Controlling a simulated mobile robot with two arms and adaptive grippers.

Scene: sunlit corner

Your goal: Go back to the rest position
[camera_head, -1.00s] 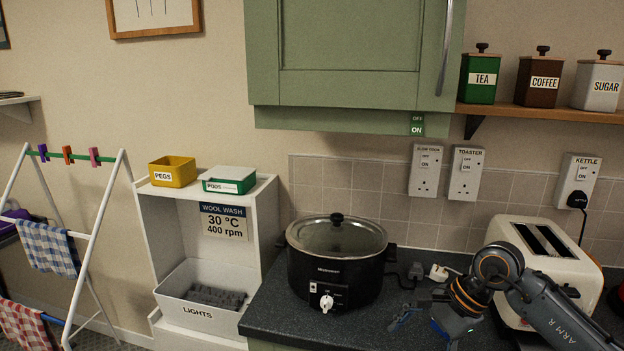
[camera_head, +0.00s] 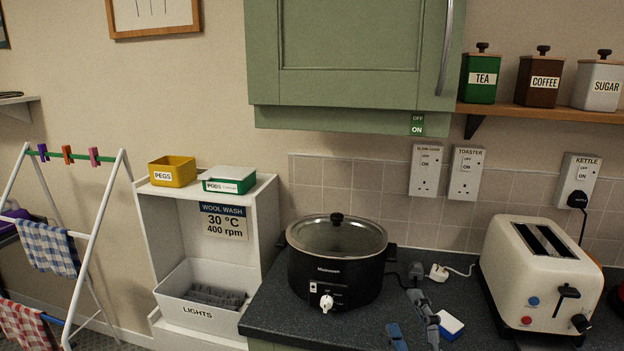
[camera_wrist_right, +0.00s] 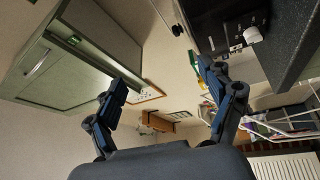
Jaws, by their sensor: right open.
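My right gripper (camera_head: 410,322) is at the bottom of the head view, in front of the worktop and right of the slow cooker. Its two blue-and-grey fingers are apart, with nothing between them. In the right wrist view the fingers (camera_wrist_right: 164,84) are also spread and empty. Most of the right arm is out of the head view. My left gripper is in neither view now.
The black slow cooker (camera_head: 336,264) stands on the dark worktop (camera_head: 270,310). A blue-and-white block (camera_head: 450,326) lies right of my right gripper. The cream toaster (camera_head: 541,272) is farther right. A white shelf unit (camera_head: 268,220) and drying rack (camera_head: 97,220) stand left.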

